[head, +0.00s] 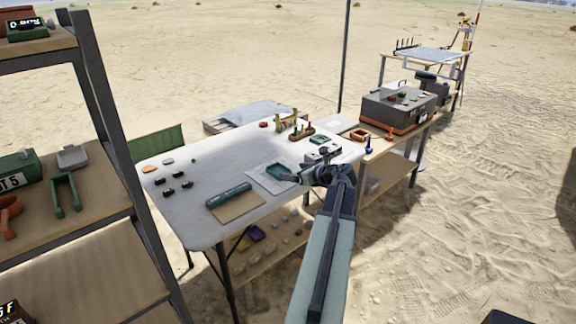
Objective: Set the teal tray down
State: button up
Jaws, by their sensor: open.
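The teal tray (278,171) is a small, dark teal, shallow piece on a white sheet (262,184) on the grey table (218,164). My gripper (303,176) is at the tray's right edge, low over the table. It is open, with its jaws close to the tray's near right corner. I cannot tell whether the jaws touch the tray. My arm comes in from the bottom and hides part of the table's right side.
A teal cylinder (229,195) and a brown board (238,207) lie left of the sheet. Several small dark pieces (168,191) sit at the table's left. A wooden rack (288,121) stands at the back. A shelf unit (95,115) stands close on the left.

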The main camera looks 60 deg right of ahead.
jog(key=v, duration=0.3)
jog(key=shift+s+p, duration=0.1)
jog(key=shift+p, duration=0.2)
jog(key=shift+r, duration=0.1)
